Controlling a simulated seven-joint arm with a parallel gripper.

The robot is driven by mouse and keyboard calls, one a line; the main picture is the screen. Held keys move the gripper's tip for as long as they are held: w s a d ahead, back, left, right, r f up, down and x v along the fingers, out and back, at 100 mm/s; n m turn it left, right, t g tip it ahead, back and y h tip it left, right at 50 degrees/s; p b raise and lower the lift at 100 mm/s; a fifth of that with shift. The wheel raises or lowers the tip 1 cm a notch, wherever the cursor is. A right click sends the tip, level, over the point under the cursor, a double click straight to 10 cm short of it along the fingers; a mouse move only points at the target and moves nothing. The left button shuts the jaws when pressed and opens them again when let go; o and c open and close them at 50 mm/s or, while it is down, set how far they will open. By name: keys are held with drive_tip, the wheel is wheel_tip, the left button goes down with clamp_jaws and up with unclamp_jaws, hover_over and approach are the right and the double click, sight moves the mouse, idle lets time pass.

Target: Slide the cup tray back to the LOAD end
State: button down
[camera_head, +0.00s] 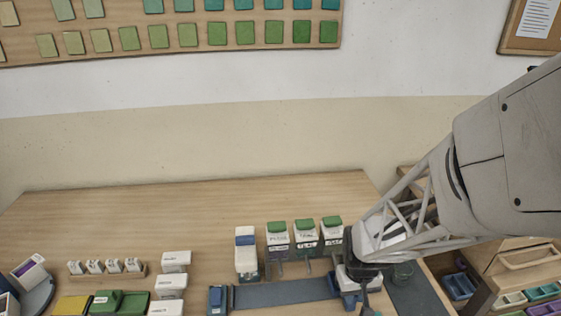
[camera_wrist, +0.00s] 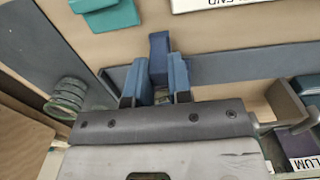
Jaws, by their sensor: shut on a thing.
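My gripper (camera_wrist: 155,90) is shut on a dark blue upright piece (camera_wrist: 158,52), which looks like the handle of the cup tray. The blue fingers stand on both sides of it. In the head view my gripper (camera_head: 358,285) is at the right end of the grey track (camera_head: 282,293). Blue parts of what looks like the tray (camera_head: 349,301) show below it, largely hidden by my arm. The grey track (camera_wrist: 235,66) also runs across the wrist view. At the track's left end stands a blue block (camera_head: 217,299). I cannot read which end is LOAD.
White labelled blocks (camera_head: 172,282) stand farther left. A clear ringed cup (camera_wrist: 68,98) stands on a dark strip. Most of the track surface looks clear.

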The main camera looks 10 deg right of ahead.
drive_tip(key=shift+d, duration=2.65)
drive_tip(key=c, duration=1.1)
unclamp_jaws()
drive_tip(key=shift+r, duration=0.1)
drive_tip(key=shift+r, duration=3.4)
